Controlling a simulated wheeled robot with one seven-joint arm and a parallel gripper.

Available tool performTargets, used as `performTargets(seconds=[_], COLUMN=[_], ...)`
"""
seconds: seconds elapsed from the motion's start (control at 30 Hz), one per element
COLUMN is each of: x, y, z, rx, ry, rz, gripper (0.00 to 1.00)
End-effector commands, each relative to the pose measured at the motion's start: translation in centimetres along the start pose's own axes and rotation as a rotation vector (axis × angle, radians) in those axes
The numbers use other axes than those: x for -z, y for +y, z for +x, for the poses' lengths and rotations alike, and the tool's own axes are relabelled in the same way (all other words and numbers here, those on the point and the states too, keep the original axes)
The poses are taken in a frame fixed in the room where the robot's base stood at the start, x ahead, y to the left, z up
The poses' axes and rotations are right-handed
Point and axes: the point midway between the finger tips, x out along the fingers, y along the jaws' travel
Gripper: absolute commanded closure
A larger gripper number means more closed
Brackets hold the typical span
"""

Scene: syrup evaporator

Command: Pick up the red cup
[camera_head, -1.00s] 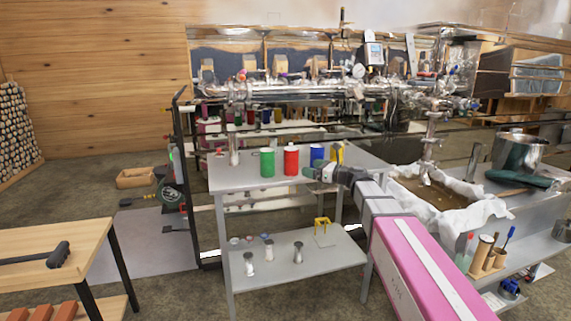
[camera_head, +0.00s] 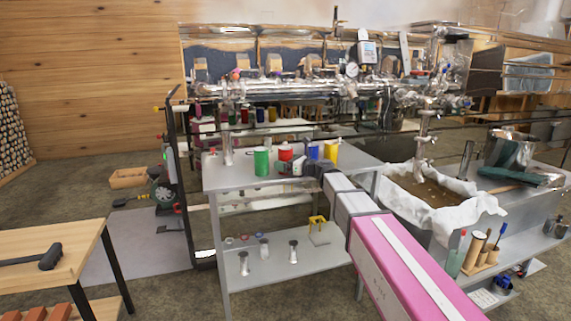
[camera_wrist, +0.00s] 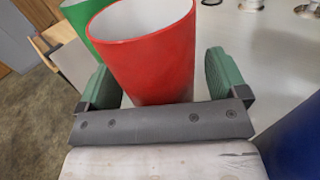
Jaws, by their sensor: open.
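The red cup (camera_head: 285,152) stands upright on the upper shelf of the grey metal table (camera_head: 225,180), just right of the green cup (camera_head: 261,161). In the wrist view the red cup (camera_wrist: 150,55) is between the two green fingers of my gripper (camera_wrist: 160,82), with a finger on each side. A gap shows at the right finger; the left finger is close to the cup's side. My gripper (camera_head: 285,168) is open and hides the cup's lower part in the head view. The green cup (camera_wrist: 82,14) is partly hidden behind the red cup in the wrist view.
A blue cup (camera_head: 313,152) and a yellow cup (camera_head: 331,151) stand right of the red cup; the blue one (camera_wrist: 296,140) is close beside my gripper. Metal pipes rise behind. A pan with white lining (camera_head: 440,205) is to the right.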

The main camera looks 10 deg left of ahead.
Motion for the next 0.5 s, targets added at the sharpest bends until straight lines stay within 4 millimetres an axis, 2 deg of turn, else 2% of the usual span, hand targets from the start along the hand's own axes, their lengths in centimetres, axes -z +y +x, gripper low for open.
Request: performTargets(seconds=[0.07,0.1,0.27,0.5], x=[0.0,0.0,0.0,-0.01], y=[0.02,0.02,0.03,0.03], z=[-0.05,-0.06,-0.07,-0.07], rx=[0.0,0.0,0.0,0.0], ry=[0.0,0.0,0.0,0.0], rz=[0.0,0.0,0.0,0.0], gripper=[0.08,0.12,0.63,0.63])
